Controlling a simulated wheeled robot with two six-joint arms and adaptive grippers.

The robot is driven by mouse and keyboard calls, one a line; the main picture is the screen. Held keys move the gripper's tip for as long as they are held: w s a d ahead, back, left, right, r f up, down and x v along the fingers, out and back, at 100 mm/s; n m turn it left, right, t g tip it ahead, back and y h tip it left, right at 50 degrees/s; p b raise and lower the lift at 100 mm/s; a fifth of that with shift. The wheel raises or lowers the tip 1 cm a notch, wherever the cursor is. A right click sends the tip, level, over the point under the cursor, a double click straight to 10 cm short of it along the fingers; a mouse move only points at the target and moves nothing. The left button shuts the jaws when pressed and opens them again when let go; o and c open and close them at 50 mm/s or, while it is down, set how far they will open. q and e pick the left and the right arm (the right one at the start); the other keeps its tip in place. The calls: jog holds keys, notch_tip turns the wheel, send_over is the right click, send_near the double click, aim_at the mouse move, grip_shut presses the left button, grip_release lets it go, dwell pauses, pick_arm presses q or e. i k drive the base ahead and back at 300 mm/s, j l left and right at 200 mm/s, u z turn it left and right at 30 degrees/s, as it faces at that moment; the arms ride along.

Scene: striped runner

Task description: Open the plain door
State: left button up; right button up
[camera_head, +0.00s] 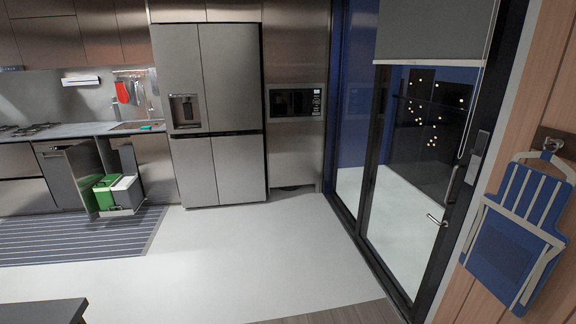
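A glass door (415,190) in a dark frame stands at the right side of the camera_head view and looks shut. A silver lever handle (437,220) sits low on its right side. A thin upright bar (450,184) shows just above the lever. A lock box (474,157) is on the dark frame to the right. A grey roller blind (435,30) covers the top of the glass. Neither of my grippers is in view, so their state is hidden.
A blue folding chair (510,235) hangs on the wood wall right of the door. The pale floor (270,255) before the door is clear. A steel fridge (215,110), a striped runner (85,238) and green and white bins (119,192) are at left. A dark slab edge (40,312) juts in at lower left.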

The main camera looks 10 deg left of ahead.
aim_at(229, 52)
jog(key=i+j+u, duration=0.2)
jog(key=i, duration=0.55)
jog(key=i+u, duration=0.2)
jog(key=i, duration=0.55)
jog(key=i+u, duration=0.25)
jog(key=i, duration=0.5)
jog(key=i+l+u, duration=0.2)
jog(key=i, duration=0.55)
